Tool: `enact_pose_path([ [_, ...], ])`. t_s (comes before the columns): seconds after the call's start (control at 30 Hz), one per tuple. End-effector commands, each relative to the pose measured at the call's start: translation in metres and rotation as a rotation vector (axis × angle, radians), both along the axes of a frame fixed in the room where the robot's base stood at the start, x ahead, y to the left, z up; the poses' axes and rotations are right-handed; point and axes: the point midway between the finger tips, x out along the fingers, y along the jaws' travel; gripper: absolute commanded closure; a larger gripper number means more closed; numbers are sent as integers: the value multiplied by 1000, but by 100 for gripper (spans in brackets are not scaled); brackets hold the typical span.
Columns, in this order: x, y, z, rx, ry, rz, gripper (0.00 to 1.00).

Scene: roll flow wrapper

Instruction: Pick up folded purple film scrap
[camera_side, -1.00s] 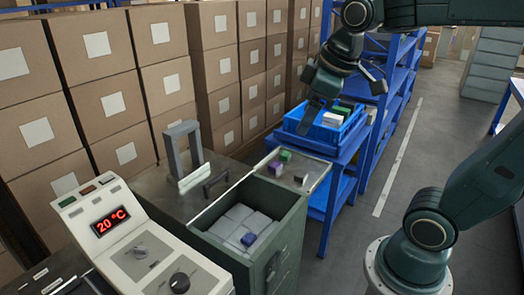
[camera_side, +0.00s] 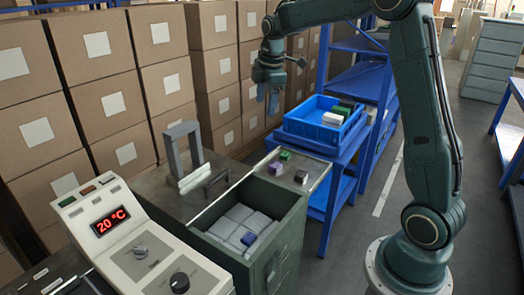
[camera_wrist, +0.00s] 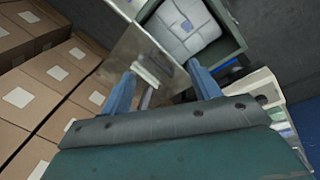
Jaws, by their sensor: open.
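A small purple piece (camera_side: 275,168), which looks like the folded film scrap, lies on the metal ledge (camera_side: 318,172) behind the open drawer. A green block (camera_side: 285,155) and a dark brown block (camera_side: 301,177) lie near it. I cannot make out the purple piece in the wrist view. My gripper (camera_side: 268,100) is open and empty, raised in the air in front of the stacked cartons, well above the ledge. Its two blue-grey fingers, spread apart, also show in the wrist view (camera_wrist: 162,88).
The open drawer (camera_side: 292,222) holds pale pillow packs and a blue-purple block (camera_side: 249,239). A grey arch (camera_side: 170,152) stands on the metal worktop. A blue bin (camera_side: 297,124) with white and green items sits on the blue rack. Cartons (camera_side: 160,80) line the back.

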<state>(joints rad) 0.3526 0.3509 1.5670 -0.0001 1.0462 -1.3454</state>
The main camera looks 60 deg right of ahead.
Motion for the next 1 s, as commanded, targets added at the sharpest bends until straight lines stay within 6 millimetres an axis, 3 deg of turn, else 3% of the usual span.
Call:
enact_pose_path([
  [0.3,39,-61,-63,-10,83,211,38],
  [0.6,58,-118,-133,-1,146,416,38],
  [0.8,61,-144,-170,8,170,519,38],
  [1.0,61,-153,-185,12,179,563,38],
])
